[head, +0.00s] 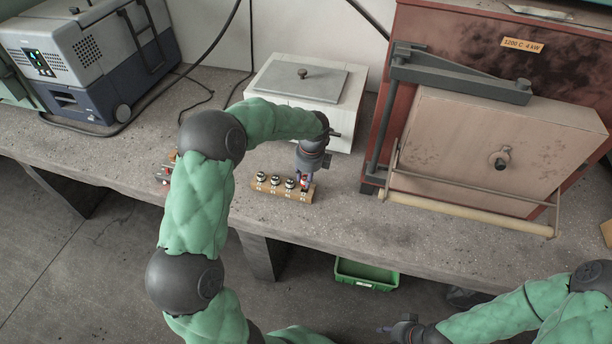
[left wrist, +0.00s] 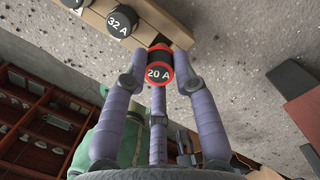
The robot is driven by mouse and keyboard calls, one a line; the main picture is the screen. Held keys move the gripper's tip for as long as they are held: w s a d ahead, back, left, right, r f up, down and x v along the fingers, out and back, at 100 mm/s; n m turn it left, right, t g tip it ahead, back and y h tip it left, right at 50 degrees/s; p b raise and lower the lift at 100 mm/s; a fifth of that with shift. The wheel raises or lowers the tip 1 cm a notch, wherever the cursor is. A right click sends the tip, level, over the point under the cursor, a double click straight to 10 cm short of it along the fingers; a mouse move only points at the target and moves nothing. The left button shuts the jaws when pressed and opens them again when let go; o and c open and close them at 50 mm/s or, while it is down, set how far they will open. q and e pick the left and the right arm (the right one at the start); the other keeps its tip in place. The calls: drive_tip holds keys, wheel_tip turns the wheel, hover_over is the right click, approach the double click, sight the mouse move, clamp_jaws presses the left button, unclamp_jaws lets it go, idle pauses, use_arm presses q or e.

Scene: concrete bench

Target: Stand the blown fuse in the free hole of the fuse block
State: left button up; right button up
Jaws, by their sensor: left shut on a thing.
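The fuse block (head: 268,190) is a tan wooden bar on the bench, with several dark fuses with white labels standing in it. In the left wrist view its end shows at the top left (left wrist: 160,20), beside a fuse marked 32 A (left wrist: 120,22). My left gripper (head: 304,178) is at the block's right end, shut on a red and black fuse (left wrist: 160,62) marked 20 A. I cannot tell whether this fuse's lower end is in a hole or above it; the free hole is hidden. My right gripper (head: 403,330) is low at the front, away from the block; its fingers are unclear.
A white box (head: 285,98) with a grey lid stands behind the block. A red furnace (head: 440,40) with a pale door and handle bar stands to the right. A grey-blue machine (head: 85,60) is at the left. A green crate (head: 366,273) is below the bench edge.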

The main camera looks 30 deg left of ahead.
use_arm(q)
drive_tip(key=shift+p, duration=0.35)
idle(0.8)
drive_tip(key=shift+f+b, duration=0.45)
drive_tip(key=shift+f, duration=1.3)
idle(0.9)
drive_tip(key=o, duration=1.1)
drive_tip(key=r, duration=0.4)
drive_tip(key=d+r, duration=0.1)
drive_tip(key=r, duration=0.7)
drive_tip(key=shift+s+d, duration=0.15)
drive_tip(key=shift+d, duration=0.05)
